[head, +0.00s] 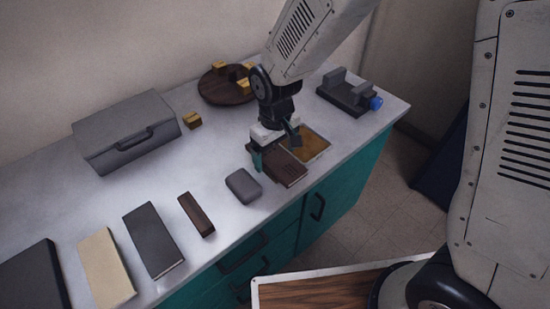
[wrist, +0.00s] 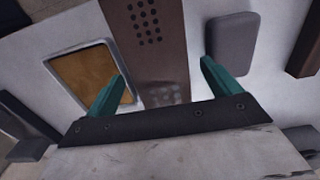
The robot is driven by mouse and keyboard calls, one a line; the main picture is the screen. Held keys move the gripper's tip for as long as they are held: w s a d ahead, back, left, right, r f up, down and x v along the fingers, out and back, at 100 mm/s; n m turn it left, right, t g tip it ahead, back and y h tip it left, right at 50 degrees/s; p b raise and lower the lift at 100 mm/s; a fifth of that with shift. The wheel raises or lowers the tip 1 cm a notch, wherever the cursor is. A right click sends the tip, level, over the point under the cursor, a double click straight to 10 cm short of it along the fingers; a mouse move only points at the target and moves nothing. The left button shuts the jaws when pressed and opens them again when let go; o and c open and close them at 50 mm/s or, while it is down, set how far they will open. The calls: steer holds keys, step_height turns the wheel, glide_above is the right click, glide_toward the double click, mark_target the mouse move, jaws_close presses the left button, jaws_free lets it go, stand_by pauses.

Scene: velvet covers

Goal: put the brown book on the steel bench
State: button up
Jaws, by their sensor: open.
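The brown book (head: 291,176) lies flat on the pale grey steel bench (head: 215,215), near its front edge. In the wrist view the book (wrist: 165,60) has a pattern of dark dots and passes between the two fingers. My gripper (head: 277,150) is open over the book, with its teal fingers on either side of it. It also shows in the wrist view (wrist: 162,75), with visible gaps between the fingers and the book's sides. I cannot tell how far down the fingertips reach. The gripper hides part of the book in the head view.
An amber framed panel (head: 318,145) and a grey rounded block (head: 243,186) flank the book. A brown bar (head: 196,214), dark book (head: 153,240) and cream book (head: 106,268) lie left. Behind are a grey case (head: 125,125), round board (head: 215,92) and blue-knobbed device (head: 347,95).

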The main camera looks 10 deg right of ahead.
steer(key=shift+f, duration=0.15)
steer(key=shift+c, duration=0.3)
steer(key=c, duration=1.2)
